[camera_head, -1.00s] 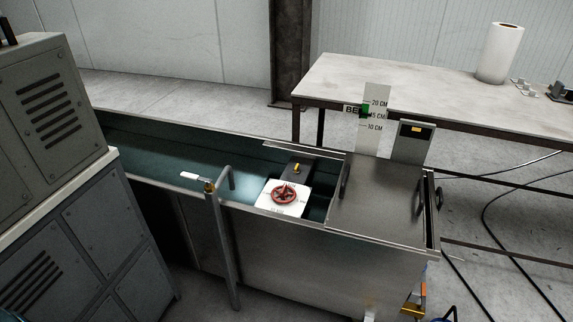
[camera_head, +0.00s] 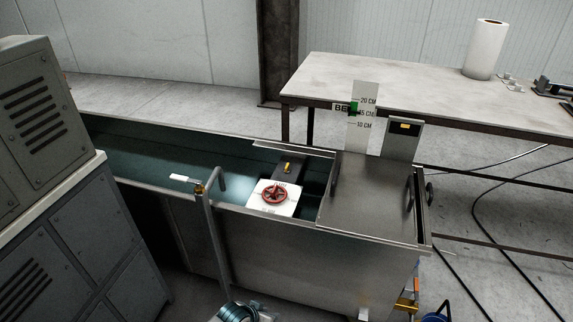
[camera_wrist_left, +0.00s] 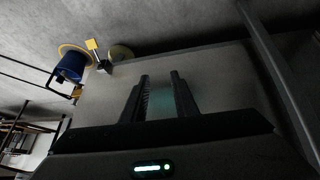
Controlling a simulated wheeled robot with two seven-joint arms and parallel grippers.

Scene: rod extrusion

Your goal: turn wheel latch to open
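The red wheel latch (camera_head: 274,194) sits on a white square plate (camera_head: 291,208) at the near side of the long metal trough, left of its steel cover. A small yellow piece on a dark block lies just behind it. Part of my left arm shows at the bottom edge of the head view, below and left of the wheel and apart from it. In the left wrist view my left gripper (camera_wrist_left: 160,76) has its two fingers apart with nothing between them, facing a plain grey panel. The wheel is not visible there. My right gripper is not in view.
An upright metal post (camera_head: 216,245) stands at the trough's front, left of the wheel. The steel cover (camera_head: 368,200) with handles lies to the right. Grey cabinets (camera_head: 60,210) stand at left, a table (camera_head: 420,88) behind. A blue bucket (camera_wrist_left: 72,66) shows in the wrist view.

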